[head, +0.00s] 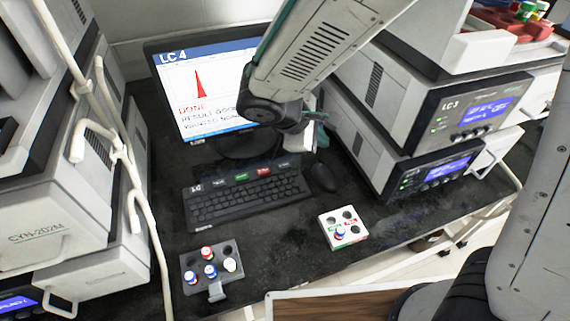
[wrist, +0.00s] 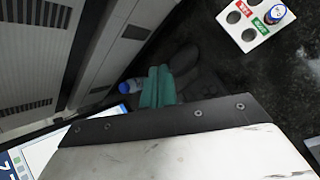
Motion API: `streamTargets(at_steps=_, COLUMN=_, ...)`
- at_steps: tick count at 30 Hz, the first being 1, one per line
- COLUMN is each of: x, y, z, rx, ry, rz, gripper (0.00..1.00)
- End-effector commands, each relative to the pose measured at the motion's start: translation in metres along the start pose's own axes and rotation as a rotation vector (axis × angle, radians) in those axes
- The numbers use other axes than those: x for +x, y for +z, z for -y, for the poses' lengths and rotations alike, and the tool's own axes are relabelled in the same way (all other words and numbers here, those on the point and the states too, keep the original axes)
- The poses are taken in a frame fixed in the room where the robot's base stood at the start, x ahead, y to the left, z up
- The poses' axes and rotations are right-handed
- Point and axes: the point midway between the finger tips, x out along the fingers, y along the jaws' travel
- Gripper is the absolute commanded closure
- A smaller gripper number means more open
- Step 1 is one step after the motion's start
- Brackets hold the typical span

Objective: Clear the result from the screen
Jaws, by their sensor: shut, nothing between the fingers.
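The LC 4 screen (head: 205,90) stands at the back, showing a red peak and the word DONE above text partly hidden by my arm. A corner of the screen also shows in the wrist view (wrist: 40,150). The black keyboard (head: 245,198) lies in front of it, with a top row of labelled keys including a green key (head: 241,177) and a red key (head: 264,171). My gripper (head: 321,138) is right of the screen's base, beyond the mouse. Its teal fingers (wrist: 157,85) are together and empty in the wrist view.
A dark mouse (head: 323,178) lies right of the keyboard. A grey rack (head: 225,258) with several capped vials and a white tray (head: 355,238) with one blue-capped vial stand near the front edge. Instrument stacks, including LC 3 (head: 455,105), flank the bench on both sides.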

Motion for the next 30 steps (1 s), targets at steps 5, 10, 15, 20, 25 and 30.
streamTargets(at_steps=5, x=0.005, y=-0.079, z=-0.011, rx=-0.241, ry=0.199, rz=-0.070, gripper=1.00)
streamTargets(at_steps=10, x=0.000, y=-0.107, z=-0.023, rx=-0.323, ry=0.289, rz=-0.121, gripper=1.00)
streamTargets(at_steps=15, x=-0.001, y=-0.110, z=-0.026, rx=-0.331, ry=0.301, rz=-0.132, gripper=1.00)
streamTargets(at_steps=20, x=-0.001, y=-0.109, z=-0.026, rx=-0.329, ry=0.300, rz=-0.130, gripper=1.00)
streamTargets(at_steps=25, x=0.005, y=-0.112, z=-0.023, rx=-0.329, ry=0.298, rz=-0.129, gripper=1.00)
streamTargets(at_steps=30, x=0.021, y=-0.120, z=-0.014, rx=-0.332, ry=0.297, rz=-0.127, gripper=1.00)
